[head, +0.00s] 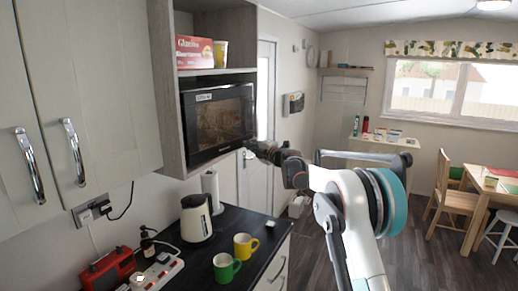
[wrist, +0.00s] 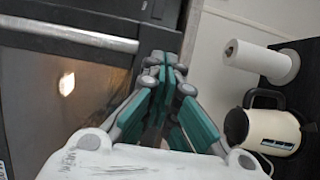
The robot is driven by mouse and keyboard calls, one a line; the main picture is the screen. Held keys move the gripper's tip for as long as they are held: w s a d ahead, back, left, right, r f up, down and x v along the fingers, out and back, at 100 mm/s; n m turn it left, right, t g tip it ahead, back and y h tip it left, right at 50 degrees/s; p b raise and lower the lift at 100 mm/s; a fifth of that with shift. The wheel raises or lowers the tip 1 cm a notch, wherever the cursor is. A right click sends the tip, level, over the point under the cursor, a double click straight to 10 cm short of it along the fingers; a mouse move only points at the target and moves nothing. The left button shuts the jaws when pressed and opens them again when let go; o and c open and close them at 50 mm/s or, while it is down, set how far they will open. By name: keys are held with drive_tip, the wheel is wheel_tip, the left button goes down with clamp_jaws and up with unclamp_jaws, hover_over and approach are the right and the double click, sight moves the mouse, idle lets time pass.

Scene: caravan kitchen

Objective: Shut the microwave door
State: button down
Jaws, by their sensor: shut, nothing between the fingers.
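The black microwave (head: 217,118) sits in the tall cabinet's niche in the head view. Its dark glass door faces me, and I cannot tell whether it is fully flush or slightly ajar. In the wrist view the door (wrist: 60,85) fills the left side, with a silver bar (wrist: 85,34) along it and a bright spot on the glass. My gripper (head: 250,148) is at the door's lower right edge in the head view. In the wrist view its teal-padded fingers (wrist: 168,68) are shut and empty, close beside the door. Whether they touch it is unclear.
A red box (head: 194,52) and a yellow cup (head: 220,54) stand on the shelf above the microwave. Below are a cream kettle (head: 195,217), a paper towel roll (head: 211,190), a green mug (head: 226,267) and a yellow mug (head: 245,245) on the dark counter (head: 262,226).

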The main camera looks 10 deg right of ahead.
sight(241, 141)
drive_tip(key=w+a, duration=0.1)
drive_tip(key=w+a+y, duration=0.1)
drive_tip(key=shift+w+a+n+g, duration=0.15)
drive_tip(key=shift+w+n+g, duration=0.15)
drive_tip(key=shift+w+n, duration=0.1)
drive_tip(key=shift+w+a+r+p, duration=0.1)
drive_tip(key=shift+w+a+p, duration=0.25)
drive_tip(key=shift+w+a, duration=0.25)
drive_tip(key=shift+a+r, duration=0.1)
